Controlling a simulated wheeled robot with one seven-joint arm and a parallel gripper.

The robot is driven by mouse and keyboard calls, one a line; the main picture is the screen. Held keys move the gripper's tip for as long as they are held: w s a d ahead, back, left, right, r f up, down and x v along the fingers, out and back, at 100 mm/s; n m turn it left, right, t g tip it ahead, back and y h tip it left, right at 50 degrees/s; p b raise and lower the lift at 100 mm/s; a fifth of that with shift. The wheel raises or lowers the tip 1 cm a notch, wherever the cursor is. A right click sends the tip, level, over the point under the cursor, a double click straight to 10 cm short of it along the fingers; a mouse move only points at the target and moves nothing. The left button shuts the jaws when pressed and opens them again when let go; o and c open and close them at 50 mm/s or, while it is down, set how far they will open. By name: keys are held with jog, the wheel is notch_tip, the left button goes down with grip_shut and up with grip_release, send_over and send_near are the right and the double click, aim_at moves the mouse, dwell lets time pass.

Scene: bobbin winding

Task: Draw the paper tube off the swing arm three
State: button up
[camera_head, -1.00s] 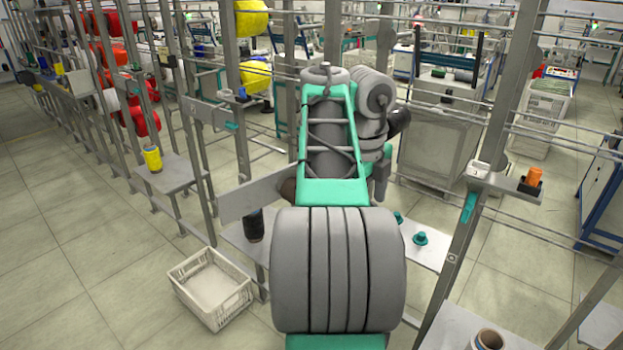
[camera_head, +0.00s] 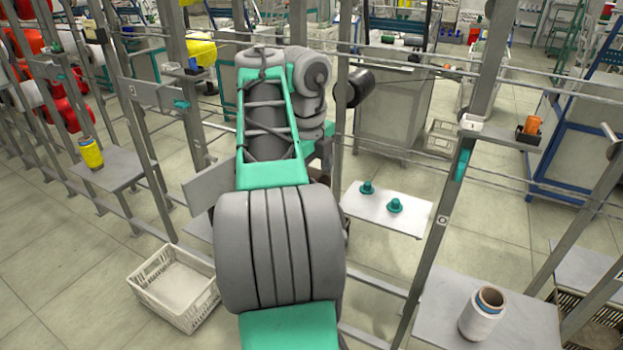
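My gripper is not in view; my own green and grey arm fills the middle of the picture and hides what lies behind it. I cannot pick out swing arm three or a bare paper tube on it. A white wound bobbin (camera_head: 482,316) with a brown tube core showing at its top stands upright on a grey shelf (camera_head: 535,325) at the lower right.
Metal posts (camera_head: 445,215) and thin rails cross the space around my arm. A white crate (camera_head: 140,284) sits on the floor at the lower left. A yellow bobbin (camera_head: 90,154) stands on a left shelf (camera_head: 120,166). A small orange spool (camera_head: 534,124) sits at the right.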

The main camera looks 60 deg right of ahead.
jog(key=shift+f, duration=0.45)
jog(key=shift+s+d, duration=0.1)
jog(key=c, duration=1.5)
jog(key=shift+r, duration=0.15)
